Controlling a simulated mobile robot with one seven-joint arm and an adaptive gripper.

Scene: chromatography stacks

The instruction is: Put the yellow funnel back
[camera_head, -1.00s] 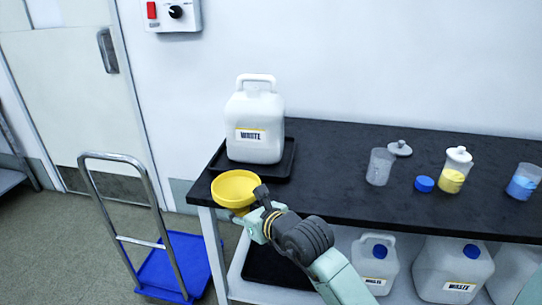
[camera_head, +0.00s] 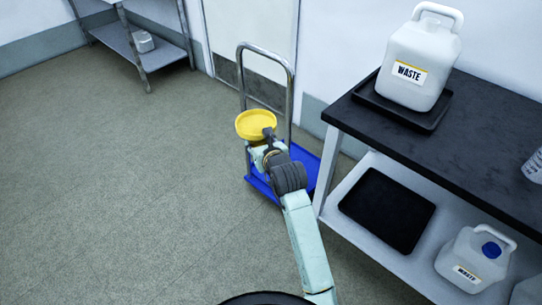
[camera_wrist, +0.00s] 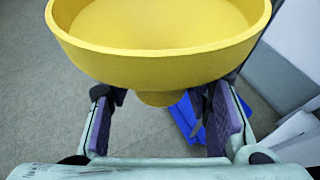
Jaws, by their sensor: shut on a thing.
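The yellow funnel (camera_head: 256,124) is held upright, wide mouth up, in my gripper (camera_head: 268,150), out over the floor to the left of the bench. In the wrist view the funnel's bowl (camera_wrist: 160,62) fills the top and its stem goes down between the two purple-padded fingers of my gripper (camera_wrist: 165,125). A white jug labelled WASTE (camera_head: 420,60) stands upright on a black tray (camera_head: 405,113) on the dark bench top.
A blue trolley (camera_head: 312,170) with a metal handle stands behind the funnel. The bench's lower shelf (camera_head: 350,168) holds an empty black tray (camera_head: 388,208) and a waste jug with blue cap (camera_head: 474,260). A shelf unit (camera_head: 135,42) stands at the far left. The floor at left is clear.

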